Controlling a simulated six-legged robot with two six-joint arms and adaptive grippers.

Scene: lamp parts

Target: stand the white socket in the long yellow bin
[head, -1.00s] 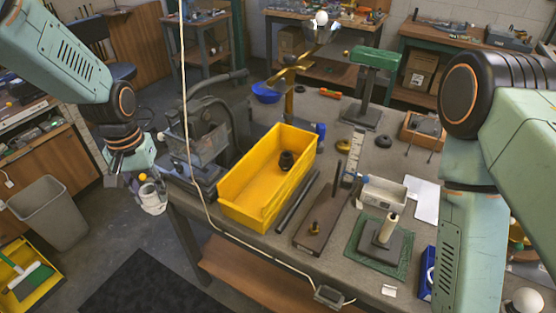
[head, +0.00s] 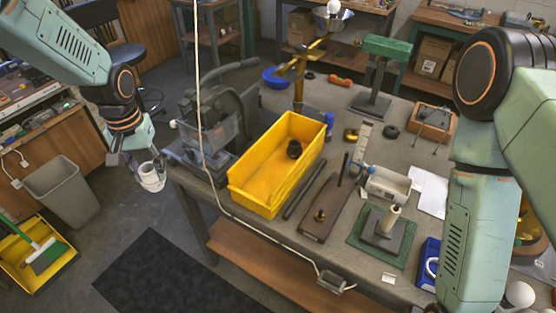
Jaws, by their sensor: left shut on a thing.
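The long yellow bin (head: 262,199) stands on the bench, its open top facing up. My left gripper (head: 145,163) is shut on the white socket (head: 151,179), a short white cylinder. It holds the socket in the air off the bench's left edge, left of the bin and apart from it. The fingers partly hide the socket's upper part. My right arm comes down at the right, and its gripper is out of the picture.
A grey arbor press (head: 210,135) stands left of the bin, between it and the bench's back left. A dark bar (head: 303,189) lies along the bin's right side. A white cable (head: 202,130) hangs in front of the press. A grey waste bin (head: 63,190) stands on the floor.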

